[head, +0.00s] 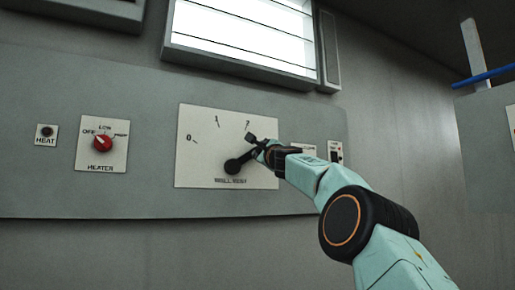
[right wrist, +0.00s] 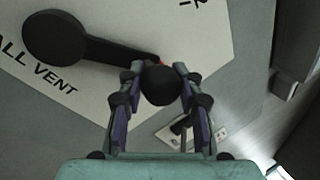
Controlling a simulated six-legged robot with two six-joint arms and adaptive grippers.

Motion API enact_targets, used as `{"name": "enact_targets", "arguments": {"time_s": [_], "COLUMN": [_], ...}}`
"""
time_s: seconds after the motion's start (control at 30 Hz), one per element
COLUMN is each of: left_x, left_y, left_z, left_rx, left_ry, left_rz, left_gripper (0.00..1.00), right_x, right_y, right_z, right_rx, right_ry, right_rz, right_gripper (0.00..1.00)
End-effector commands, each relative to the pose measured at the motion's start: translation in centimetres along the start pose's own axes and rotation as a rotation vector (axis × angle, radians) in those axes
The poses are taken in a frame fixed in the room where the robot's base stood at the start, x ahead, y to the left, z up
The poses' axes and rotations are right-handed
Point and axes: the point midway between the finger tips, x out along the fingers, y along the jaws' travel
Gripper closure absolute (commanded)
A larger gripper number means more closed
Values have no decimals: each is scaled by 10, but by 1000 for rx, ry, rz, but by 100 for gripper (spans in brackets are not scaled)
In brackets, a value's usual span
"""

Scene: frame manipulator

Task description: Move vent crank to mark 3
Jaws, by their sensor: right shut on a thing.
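The black vent crank (head: 233,167) sits on a white dial plate (head: 205,165) on the wall panel. The marks 0, 1 and 2 show on the plate; mark 3 cannot be made out, with my right gripper over the plate's right side. The crank arm points right and a little up from its hub. My right gripper (head: 262,148) is shut on the crank's knob. In the right wrist view, the crank (right wrist: 57,38) runs from its round hub to the knob (right wrist: 160,85), which sits between the two fingers (right wrist: 160,95). My left gripper is not in view.
A heater plate (head: 103,160) with a red knob (head: 102,143) and a small HEAT plate (head: 46,134) are to the left. A small switch plate (head: 336,151) is just right of my gripper. A bright slatted window (head: 243,35) is above.

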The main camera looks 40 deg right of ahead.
Motion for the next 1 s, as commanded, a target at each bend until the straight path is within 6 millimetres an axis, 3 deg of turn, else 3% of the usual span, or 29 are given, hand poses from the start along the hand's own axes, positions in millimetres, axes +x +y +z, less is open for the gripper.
{"name": "enact_targets", "arguments": {"time_s": [0.63,0.67,0.93,1.0], "left_x": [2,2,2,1], "left_y": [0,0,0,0], "left_z": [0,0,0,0], "left_rx": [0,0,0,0], "left_ry": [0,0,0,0], "left_rz": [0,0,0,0], "left_gripper": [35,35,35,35], "right_x": [-2,-2,-2,-2], "right_y": [3,3,3,4], "right_z": [-4,-5,-4,-3], "right_rx": [49,49,48,48], "right_ry": [23,23,21,20], "right_rz": [-1,-1,0,1], "right_gripper": [100,64,42,41]}}
